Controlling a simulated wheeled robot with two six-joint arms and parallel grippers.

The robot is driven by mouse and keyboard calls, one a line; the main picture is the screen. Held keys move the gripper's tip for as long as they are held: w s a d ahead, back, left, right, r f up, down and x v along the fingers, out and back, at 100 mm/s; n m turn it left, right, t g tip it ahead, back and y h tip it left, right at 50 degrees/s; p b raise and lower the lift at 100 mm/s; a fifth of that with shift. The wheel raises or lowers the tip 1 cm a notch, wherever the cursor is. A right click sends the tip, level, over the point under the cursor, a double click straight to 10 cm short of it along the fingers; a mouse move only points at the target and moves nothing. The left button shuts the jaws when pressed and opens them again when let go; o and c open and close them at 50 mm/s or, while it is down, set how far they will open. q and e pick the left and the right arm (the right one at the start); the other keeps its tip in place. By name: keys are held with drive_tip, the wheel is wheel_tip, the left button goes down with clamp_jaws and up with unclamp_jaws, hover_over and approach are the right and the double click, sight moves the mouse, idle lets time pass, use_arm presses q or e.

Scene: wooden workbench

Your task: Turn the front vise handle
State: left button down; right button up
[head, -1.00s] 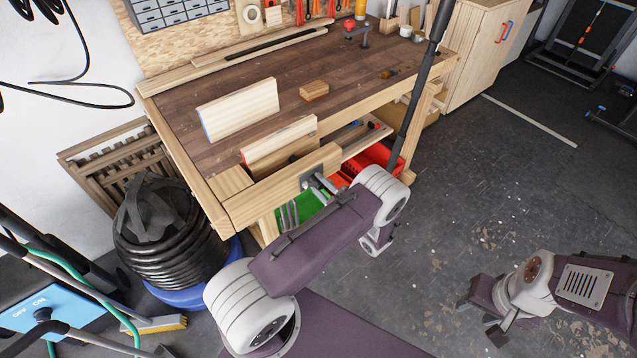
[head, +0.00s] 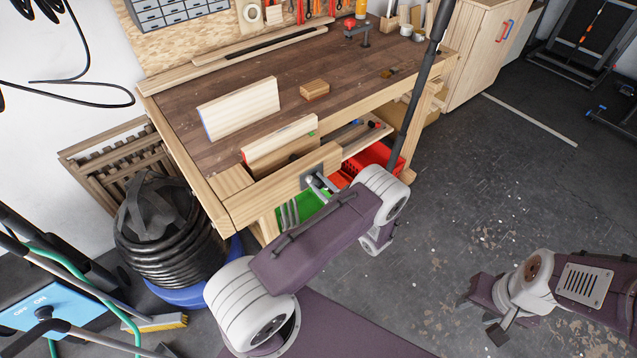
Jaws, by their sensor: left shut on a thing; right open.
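The front vise has a pale wooden jaw (head: 275,192) along the front of the workbench (head: 215,160). A dark metal plate (head: 308,181) sits on the jaw, with the front vise handle (head: 318,183) in front of it, small and partly hidden. My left gripper (head: 327,186) is at the handle and shut on it; my own forearm hides most of the gripper and the exact contact. My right gripper (head: 478,315) is open and empty above the floor at the lower right, well away from the bench.
A pale board (head: 240,108) and a small wooden block (head: 315,89) are on the bench top. Below are a red bin (head: 370,165) and a green bin (head: 313,205). A black hose coil (head: 165,240) stands left of the bench. The floor (head: 500,190) on the right is mostly clear.

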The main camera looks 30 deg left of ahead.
use_arm(q)
drive_tip(key=shift+f, duration=0.1)
drive_tip(key=c, duration=1.2)
unclamp_jaws()
drive_tip(key=v, duration=0.9)
drive_tip(key=shift+b, duration=0.45)
